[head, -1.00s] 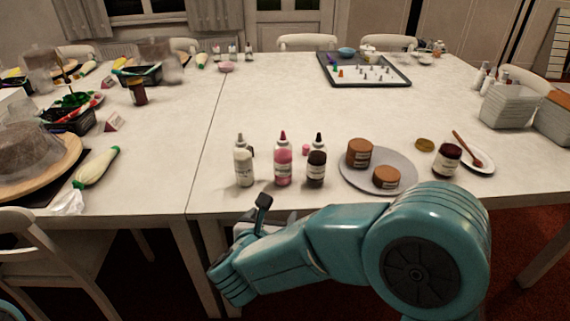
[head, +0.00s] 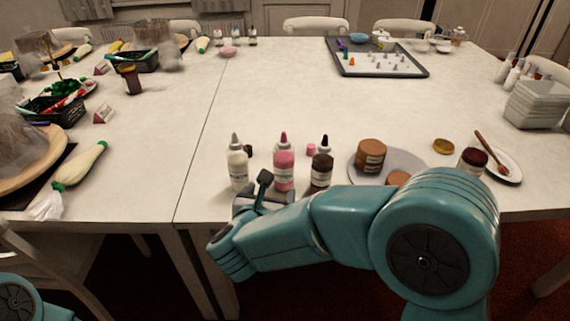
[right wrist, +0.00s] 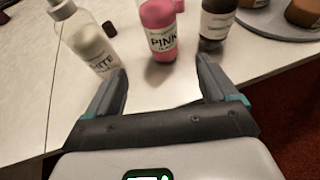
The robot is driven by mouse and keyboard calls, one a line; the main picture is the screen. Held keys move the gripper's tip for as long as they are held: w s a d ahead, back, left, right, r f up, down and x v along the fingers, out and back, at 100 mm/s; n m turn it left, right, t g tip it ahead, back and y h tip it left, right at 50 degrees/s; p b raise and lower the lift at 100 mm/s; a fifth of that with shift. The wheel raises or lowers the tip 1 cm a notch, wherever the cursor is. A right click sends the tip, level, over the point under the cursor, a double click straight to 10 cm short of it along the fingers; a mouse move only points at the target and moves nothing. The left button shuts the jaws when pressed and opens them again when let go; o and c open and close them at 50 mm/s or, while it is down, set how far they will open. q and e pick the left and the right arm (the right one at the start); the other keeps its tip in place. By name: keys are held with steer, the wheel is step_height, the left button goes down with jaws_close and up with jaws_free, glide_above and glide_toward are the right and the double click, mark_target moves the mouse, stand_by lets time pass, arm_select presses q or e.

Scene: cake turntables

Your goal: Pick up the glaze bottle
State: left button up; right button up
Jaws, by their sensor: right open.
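Three squeeze bottles stand upright in a row near the table's front edge: a white one (head: 238,168), a pink one (head: 284,166) and a dark brown one (head: 322,167). The task's words do not tell which is the glaze bottle. My right gripper (head: 265,188) is open and empty at the table edge, just in front of the white and pink bottles. In the right wrist view, the pink bottle (right wrist: 159,30) stands ahead between the open fingers, beyond their tips. The white bottle (right wrist: 86,40) is by the left finger, the dark one (right wrist: 216,22) beyond the right finger. My left gripper is out of view.
A grey round plate (head: 358,168) with brown cakes stands right of the bottles, partly hidden by my arm. A dark-lidded jar (head: 472,162) and a white dish with a spoon (head: 508,170) are further right. A piping bag (head: 80,165) lies left. The table's middle is clear.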

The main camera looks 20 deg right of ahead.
mark_target(282, 177)
steer(key=x, duration=0.7)
steer(key=shift+w+d+f, duration=0.15)
steer(key=shift+w+d, duration=0.05)
steer(key=shift+w, duration=0.1)
steer(key=x, duration=0.5)
steer(key=shift+w+d, duration=0.15)
steer(key=shift+d, duration=0.15)
steer(key=c, duration=0.7)
